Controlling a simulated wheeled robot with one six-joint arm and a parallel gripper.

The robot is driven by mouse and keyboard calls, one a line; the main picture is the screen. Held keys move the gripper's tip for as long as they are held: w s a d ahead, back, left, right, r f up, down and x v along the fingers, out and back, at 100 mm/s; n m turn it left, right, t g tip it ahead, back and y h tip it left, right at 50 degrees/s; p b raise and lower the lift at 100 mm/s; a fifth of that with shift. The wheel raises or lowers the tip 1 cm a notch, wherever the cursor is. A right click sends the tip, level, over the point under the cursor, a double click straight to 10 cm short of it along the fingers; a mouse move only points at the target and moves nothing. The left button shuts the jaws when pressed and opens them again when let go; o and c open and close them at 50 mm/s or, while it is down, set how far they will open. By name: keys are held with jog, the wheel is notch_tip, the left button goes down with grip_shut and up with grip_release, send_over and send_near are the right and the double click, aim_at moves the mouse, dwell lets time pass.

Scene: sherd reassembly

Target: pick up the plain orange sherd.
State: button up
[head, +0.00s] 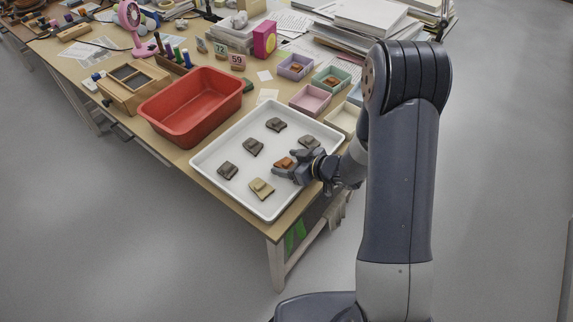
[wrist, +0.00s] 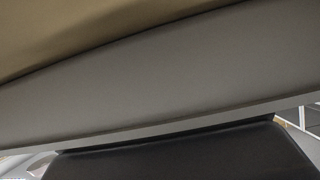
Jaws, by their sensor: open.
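The plain orange sherd (head: 284,162) lies in the white tray (head: 210,155), right of the tray's middle, partly hidden by my gripper. My gripper (head: 280,166) is open, low over the tray from the right, with its fingers right at the orange sherd. I cannot tell whether they touch it. A tan sherd (head: 261,189) lies in front of it. Dark sherds (head: 253,146) (head: 276,125) (head: 228,170) (head: 309,142) lie around it in the tray. The wrist view shows only large blurred tan, grey and dark surfaces up close; no sherd can be made out there.
A red bin (head: 190,140) stands left of the tray. Small boxes stand behind and right: lilac (head: 287,75), green (head: 322,89), pink (head: 310,102) and cream (head: 343,122). The lilac and green ones hold orange-brown pieces. The table's front edge is close to the tray.

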jog(key=shift+c, duration=0.3)
jog(key=c, duration=1)
